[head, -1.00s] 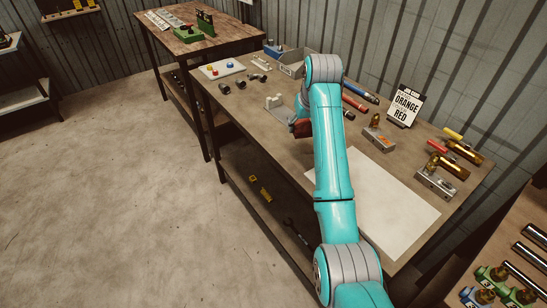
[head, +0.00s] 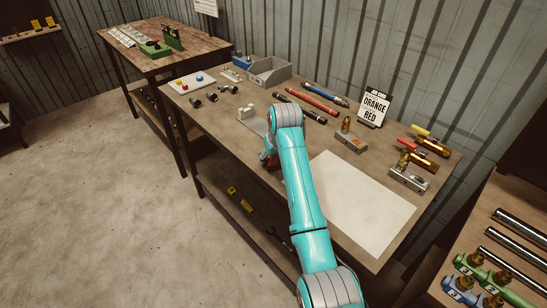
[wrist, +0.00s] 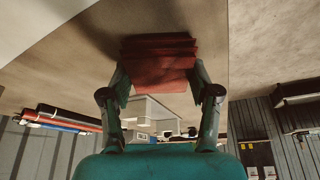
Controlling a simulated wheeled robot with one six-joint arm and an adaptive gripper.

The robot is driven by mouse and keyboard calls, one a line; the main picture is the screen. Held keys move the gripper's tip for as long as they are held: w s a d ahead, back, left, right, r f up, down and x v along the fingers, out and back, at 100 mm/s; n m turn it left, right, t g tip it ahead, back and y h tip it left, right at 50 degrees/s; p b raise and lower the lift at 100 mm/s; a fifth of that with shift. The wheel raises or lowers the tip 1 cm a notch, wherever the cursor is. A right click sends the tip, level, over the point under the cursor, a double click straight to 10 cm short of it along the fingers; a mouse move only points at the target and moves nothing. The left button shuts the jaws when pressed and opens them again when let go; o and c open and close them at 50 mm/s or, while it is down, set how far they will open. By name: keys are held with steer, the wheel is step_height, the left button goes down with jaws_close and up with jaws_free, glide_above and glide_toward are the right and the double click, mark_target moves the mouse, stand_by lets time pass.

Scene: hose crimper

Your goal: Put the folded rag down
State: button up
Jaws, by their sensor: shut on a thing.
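The folded rag (wrist: 158,68) is a dark red, layered bundle. In the wrist view my gripper (wrist: 158,82) is shut on it, with one finger at each side. In the head view the rag (head: 273,165) shows only as a small red patch near the front edge of the workbench (head: 230,125), partly hidden by my gripper (head: 268,157) and arm. The rag is close to the bench top, with a dark shadow beside it in the wrist view. I cannot tell whether it touches the top.
A grey bracket with a white block (head: 246,112) stands just behind the gripper. A white sheet (head: 362,203) covers the bench to the right. Hoses (head: 305,97), a grey bin (head: 270,72) and an ORANGE/RED sign (head: 374,106) stand farther back.

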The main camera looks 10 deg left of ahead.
steer(key=shift+f, duration=0.1)
steer(key=o, duration=1)
steer(key=v, duration=1.2)
steer(key=shift+s+a, duration=0.1)
steer(key=shift+s, duration=0.05)
